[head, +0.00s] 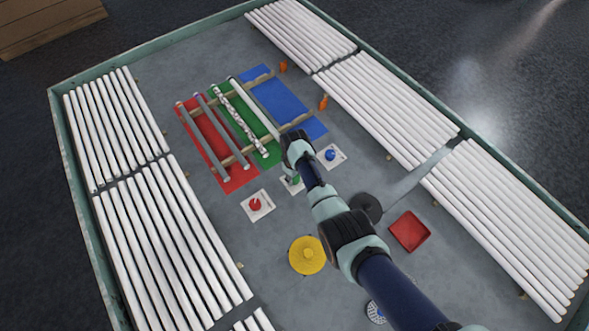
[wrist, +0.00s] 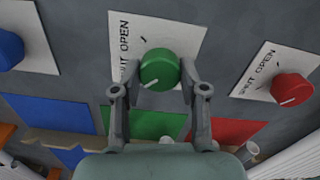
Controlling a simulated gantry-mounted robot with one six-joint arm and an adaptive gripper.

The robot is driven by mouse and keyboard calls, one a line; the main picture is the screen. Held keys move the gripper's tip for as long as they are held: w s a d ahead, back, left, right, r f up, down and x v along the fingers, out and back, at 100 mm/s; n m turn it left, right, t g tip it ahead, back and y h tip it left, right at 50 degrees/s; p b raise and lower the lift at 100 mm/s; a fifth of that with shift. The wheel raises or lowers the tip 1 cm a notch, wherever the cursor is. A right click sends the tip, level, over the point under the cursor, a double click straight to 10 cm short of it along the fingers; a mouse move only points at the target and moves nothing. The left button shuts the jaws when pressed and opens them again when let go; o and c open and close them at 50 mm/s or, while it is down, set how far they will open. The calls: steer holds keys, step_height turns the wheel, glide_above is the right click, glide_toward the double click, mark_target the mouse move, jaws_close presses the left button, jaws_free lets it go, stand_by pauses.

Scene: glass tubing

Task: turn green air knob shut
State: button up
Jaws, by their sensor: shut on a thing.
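The green knob (wrist: 160,66) sits on a white plate (wrist: 190,35) marked SHUT and OPEN. In the wrist view its white pointer line is toward the lower left, on the side of the word SHUT, which my finger partly hides. My gripper (wrist: 164,72) has one finger on each side of the knob and is shut on it. In the head view the green knob (head: 296,179) shows only in part beside my arm, and its plate (head: 287,187) is partly covered.
A red knob (head: 255,204) and a blue knob (head: 330,155) stand on plates either side. Beyond are red, green and blue mats with tubes on wooden rails. A yellow disc (head: 307,254), black disc (head: 366,207) and red tray (head: 410,231) lie nearer. White tubes line both sides.

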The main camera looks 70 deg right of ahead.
stand_by(0.3)
steer(key=o, duration=1.1)
steer(key=shift+o, duration=0.2)
step_height(320, 180, up, 12)
